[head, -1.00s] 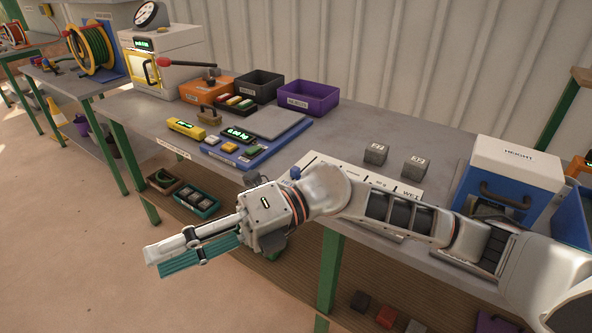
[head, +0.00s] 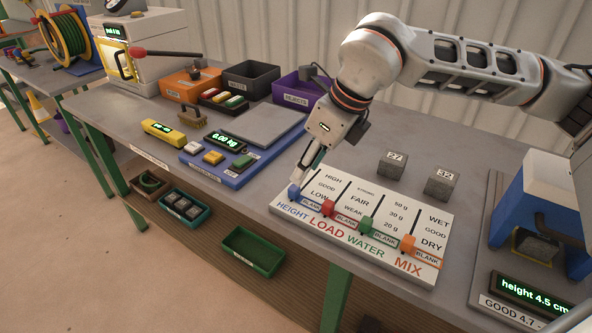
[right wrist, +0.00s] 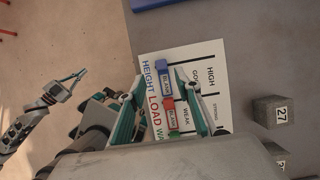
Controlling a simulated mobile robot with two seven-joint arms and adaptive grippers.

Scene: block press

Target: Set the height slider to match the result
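The white slider board (head: 345,195) lies on the bench with four labelled slots. The blue HEIGHT knob (head: 294,191) is at the BLANK end of its slot; it also shows in the right wrist view (right wrist: 163,66). My right gripper (head: 303,177) points down at this knob. In the right wrist view its fingers (right wrist: 159,76) are apart, on either side of the blue knob; contact cannot be told. The height gauge display (head: 533,291) reads "height 4.5 cm", above a label beginning "GOOD 4.7". My left gripper (right wrist: 75,78) shows small in the right wrist view; its opening is unclear.
Red (head: 327,208), green (head: 366,224) and orange (head: 408,243) knobs stand beside the HEIGHT knob, at BLANK. Blocks 27 (head: 392,165) and 32 (head: 441,184) stand behind the board. A blue scale (head: 235,172) is at left. The blue press-like gauge (head: 548,215) stands at right.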

